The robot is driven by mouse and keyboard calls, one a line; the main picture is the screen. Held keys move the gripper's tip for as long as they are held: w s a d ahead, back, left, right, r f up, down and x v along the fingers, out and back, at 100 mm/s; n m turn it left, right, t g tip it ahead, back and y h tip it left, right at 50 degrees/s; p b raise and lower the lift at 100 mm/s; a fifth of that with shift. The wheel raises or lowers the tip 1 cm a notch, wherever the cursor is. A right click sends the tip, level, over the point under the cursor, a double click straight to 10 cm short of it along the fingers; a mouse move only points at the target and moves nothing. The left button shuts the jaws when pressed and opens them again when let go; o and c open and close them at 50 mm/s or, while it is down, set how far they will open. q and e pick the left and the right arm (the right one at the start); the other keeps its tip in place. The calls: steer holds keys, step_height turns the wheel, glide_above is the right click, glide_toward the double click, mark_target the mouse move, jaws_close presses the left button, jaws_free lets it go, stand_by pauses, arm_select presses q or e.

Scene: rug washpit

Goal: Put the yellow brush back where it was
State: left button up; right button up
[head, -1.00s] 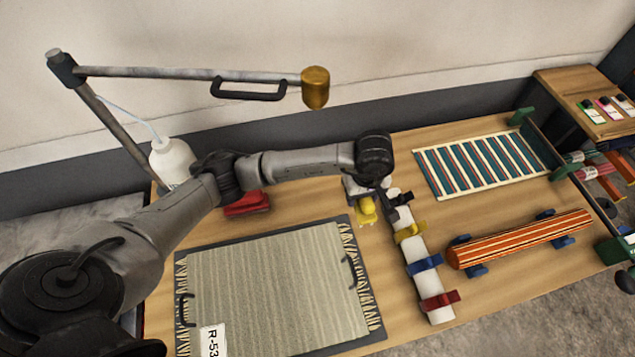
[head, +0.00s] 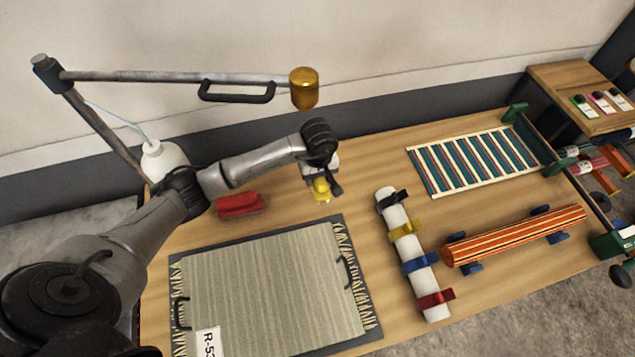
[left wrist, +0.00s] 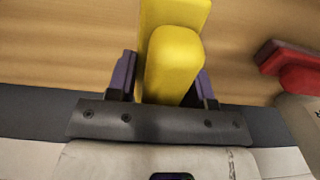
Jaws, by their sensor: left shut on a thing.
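The yellow brush (head: 321,187) is in my left gripper (head: 324,181), which is shut on it. In the head view they hang above the wooden table, beyond the far right corner of the grey rug and to the right of the red brush. In the left wrist view the yellow brush (left wrist: 172,65) sits between the two fingers of my left gripper (left wrist: 170,88), with wood behind it. How high it is above the table I cannot tell exactly. My right gripper is not in view.
A red brush (head: 240,205) lies on the table (head: 285,190). A striped grey rug (head: 270,285) lies on a dark board. To the right are a white roll (head: 412,250) with coloured straps, an orange striped roll (head: 515,235) and a striped rug (head: 475,163). A brass-headed boom (head: 304,88) hangs above.

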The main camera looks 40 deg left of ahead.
arm_select(q)
steer(key=shift+f, duration=0.35)
step_height(320, 180, down, 3)
steer(key=shift+f, duration=0.2)
steer(key=shift+f, duration=0.15)
steer(key=o, duration=1)
steer(key=shift+c, duration=0.2)
